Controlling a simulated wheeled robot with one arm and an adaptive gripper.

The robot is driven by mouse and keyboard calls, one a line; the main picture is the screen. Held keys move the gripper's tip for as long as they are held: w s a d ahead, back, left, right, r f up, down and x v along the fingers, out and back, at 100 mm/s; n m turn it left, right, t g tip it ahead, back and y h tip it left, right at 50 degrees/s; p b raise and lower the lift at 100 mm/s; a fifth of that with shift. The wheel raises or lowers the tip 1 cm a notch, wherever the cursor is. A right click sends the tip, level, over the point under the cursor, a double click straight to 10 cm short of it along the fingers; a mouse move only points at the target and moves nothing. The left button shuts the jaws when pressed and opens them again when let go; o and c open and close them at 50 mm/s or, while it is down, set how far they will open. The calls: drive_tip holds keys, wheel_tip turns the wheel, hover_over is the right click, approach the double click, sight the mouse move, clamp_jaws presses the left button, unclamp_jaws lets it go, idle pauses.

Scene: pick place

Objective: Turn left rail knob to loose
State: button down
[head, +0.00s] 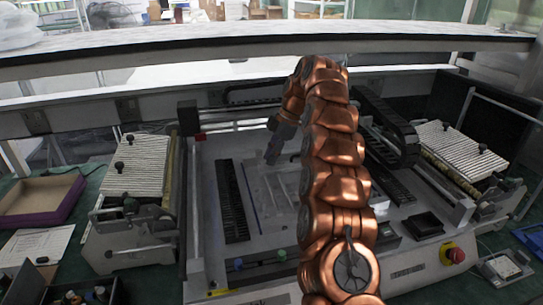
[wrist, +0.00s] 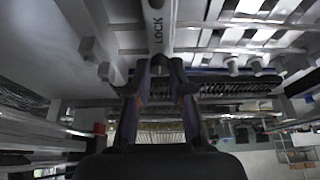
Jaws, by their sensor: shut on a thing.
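My copper-coloured arm reaches over the machine in the head view, and my gripper (head: 272,152) points down over its middle bed. In the wrist view the two dark fingers of my gripper (wrist: 159,72) close around a small grey knob (wrist: 158,62). The knob sits at the end of a pale rail bar (wrist: 160,15) that carries the word LOCK. The fingers hide most of the knob, so its turn angle cannot be told. The knob does not show clearly in the head view.
A pale crossbeam (head: 250,43) spans the back. A black slotted strip (head: 232,200) lies left of the bed. Ribbed feeder blocks stand at left (head: 145,165) and right (head: 460,150). A purple-edged tray (head: 40,200) lies far left. A red and yellow button (head: 453,254) sits at the front right.

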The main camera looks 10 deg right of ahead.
idle(0.4)
drive_tip(key=c, duration=1)
unclamp_jaws()
drive_tip(key=shift+c, duration=0.2)
